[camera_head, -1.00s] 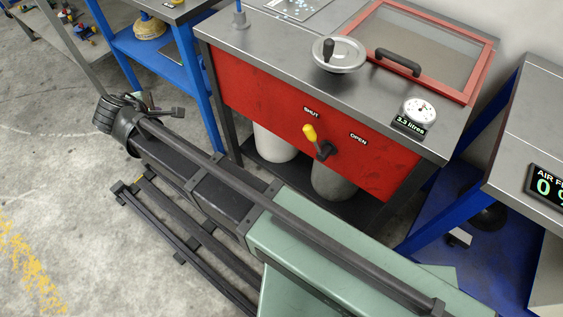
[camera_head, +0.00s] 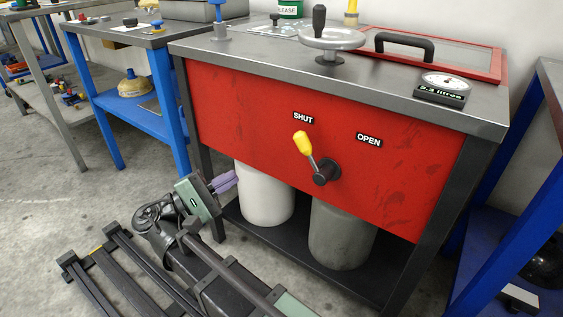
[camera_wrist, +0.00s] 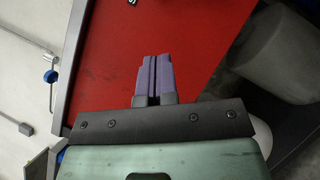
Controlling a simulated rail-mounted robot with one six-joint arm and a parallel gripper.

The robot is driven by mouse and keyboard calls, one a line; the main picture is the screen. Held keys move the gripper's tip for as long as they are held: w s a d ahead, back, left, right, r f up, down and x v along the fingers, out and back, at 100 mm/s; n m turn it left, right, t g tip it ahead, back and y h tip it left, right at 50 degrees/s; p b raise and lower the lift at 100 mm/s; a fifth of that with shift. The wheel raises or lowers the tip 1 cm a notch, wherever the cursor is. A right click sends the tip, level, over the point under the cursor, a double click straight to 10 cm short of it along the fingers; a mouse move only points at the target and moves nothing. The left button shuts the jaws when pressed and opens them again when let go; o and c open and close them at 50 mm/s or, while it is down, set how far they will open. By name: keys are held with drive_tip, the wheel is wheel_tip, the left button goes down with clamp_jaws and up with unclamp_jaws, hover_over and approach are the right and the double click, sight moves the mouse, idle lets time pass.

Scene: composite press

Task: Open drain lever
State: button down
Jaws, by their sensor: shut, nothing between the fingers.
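The drain lever (camera_head: 304,144) has a yellow knob on a short metal arm, set on a dark round pivot on the red front panel (camera_head: 230,108). It tilts up and left, with the knob just under the SHUT label (camera_head: 303,118). The OPEN label (camera_head: 369,140) is to the right of the knob. My gripper (camera_head: 226,181) is low and left of the lever, apart from it, beside the white cylinder. In the wrist view its purple fingers (camera_wrist: 152,78) are together and empty, with the red panel beyond them. The lever is not visible in the wrist view.
A white cylinder (camera_head: 264,194) and a grey cylinder (camera_head: 340,236) stand under the red panel on a dark shelf. A handwheel (camera_head: 332,40), a framed lid (camera_head: 440,56) and a gauge (camera_head: 445,84) are on top. Blue-legged tables stand on both sides.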

drive_tip(key=s+r+p+x, duration=0.1)
drive_tip(key=p+x, duration=0.4)
drive_tip(key=x, duration=0.8)
drive_tip(key=shift+s+d, duration=0.25)
drive_tip(key=shift+s, duration=0.4)
drive_tip(key=shift+d+r+p, duration=0.1)
drive_tip(key=shift+r+p, duration=0.1)
drive_tip(key=shift+p, duration=0.1)
